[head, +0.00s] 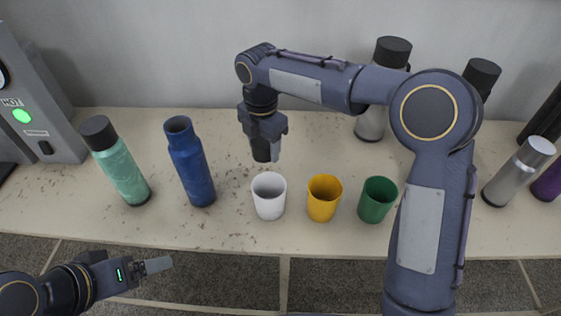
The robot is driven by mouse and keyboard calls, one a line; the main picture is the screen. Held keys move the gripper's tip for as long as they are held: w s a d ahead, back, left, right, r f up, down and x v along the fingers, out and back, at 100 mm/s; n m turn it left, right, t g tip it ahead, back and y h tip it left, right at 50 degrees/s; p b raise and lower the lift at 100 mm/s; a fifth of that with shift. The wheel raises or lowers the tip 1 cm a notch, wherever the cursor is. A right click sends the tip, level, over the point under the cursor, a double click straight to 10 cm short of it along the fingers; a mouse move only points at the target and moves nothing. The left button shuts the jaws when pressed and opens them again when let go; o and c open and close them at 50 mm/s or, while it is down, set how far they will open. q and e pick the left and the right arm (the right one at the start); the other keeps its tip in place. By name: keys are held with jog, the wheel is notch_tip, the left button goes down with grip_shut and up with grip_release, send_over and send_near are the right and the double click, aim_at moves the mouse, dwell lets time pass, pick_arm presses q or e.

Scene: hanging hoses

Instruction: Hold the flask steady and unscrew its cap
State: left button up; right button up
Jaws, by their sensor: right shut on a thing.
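The blue flask (192,168) stands upright on the counter, left of the white cup. Its neck is bare, with a dark open mouth and no cap on it. My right gripper (264,146) points down behind the white cup, to the right of the blue flask and apart from it. It is shut on a black cap (261,155), which is low over or on the counter; I cannot tell which. My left gripper (158,265) is in front of the counter's edge at the lower left, away from the flask. Its finger gap does not show clearly.
A teal flask (122,170) with a black cap stands left. White (269,202), yellow (322,205) and green (376,207) cups stand in a row at the front. More flasks stand right and behind my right arm. A grey machine (40,100) is far left.

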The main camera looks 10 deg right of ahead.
aim_at(264, 141)
notch_tip(264, 141, down, 8)
jog(key=shift+r, duration=0.15)
dwell(0.3)
jog(key=o, duration=1.1)
notch_tip(264, 141, up, 12)
jog(key=shift+r, duration=0.1)
